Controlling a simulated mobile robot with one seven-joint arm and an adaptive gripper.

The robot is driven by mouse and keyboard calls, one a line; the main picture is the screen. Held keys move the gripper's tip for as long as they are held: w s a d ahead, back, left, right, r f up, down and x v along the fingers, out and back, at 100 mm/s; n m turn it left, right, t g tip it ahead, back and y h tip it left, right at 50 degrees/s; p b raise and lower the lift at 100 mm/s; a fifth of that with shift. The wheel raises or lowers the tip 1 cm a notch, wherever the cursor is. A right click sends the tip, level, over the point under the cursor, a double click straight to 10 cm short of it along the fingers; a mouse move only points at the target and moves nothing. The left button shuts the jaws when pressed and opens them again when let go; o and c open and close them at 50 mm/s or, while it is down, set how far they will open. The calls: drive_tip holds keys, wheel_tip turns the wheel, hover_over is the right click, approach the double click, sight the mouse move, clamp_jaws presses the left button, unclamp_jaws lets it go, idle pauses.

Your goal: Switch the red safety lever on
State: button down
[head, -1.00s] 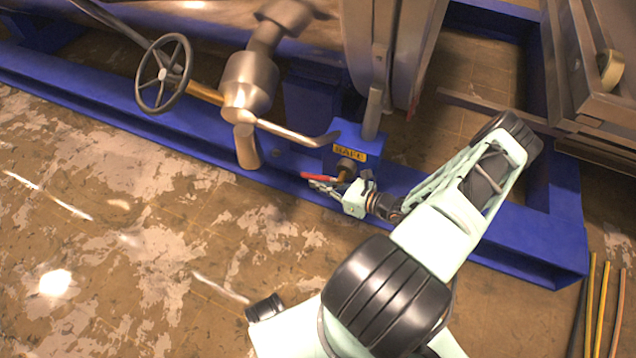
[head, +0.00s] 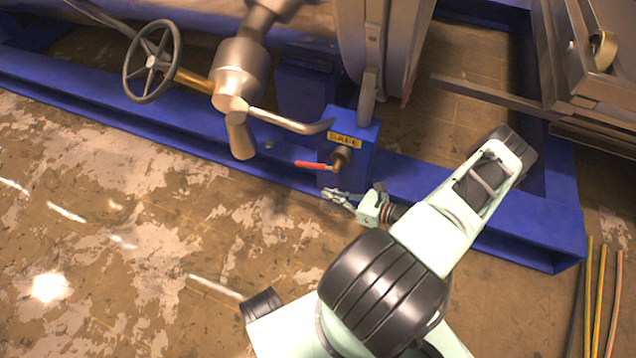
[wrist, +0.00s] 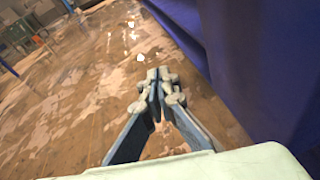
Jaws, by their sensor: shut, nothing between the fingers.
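The red safety lever (head: 312,165) juts out to the left, roughly level, from a brass valve (head: 342,158) on the front of a blue box. A yellow label (head: 344,140) sits above the valve; its print is blurred now. My gripper (head: 328,194) is just below the lever in the head view, apart from it in the picture, with fingers pointing left. In the wrist view my gripper (wrist: 158,80) shows its fingertips together with nothing between them. The lever is not visible in the wrist view.
A blue frame beam (head: 200,138) runs behind the valve box. A metal handle (head: 290,122) and a handwheel (head: 151,61) are at the upper left. In the wrist view a blue surface (wrist: 245,60) stands close on the right. The floor (head: 130,240) in front is clear.

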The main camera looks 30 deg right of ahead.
drive_tip(key=shift+s+d+f, duration=0.45)
drive_tip(key=shift+s+f, duration=0.05)
drive_tip(key=shift+s, duration=0.25)
drive_tip(key=shift+s+d+f, duration=0.45)
drive_tip(key=shift+s, duration=0.25)
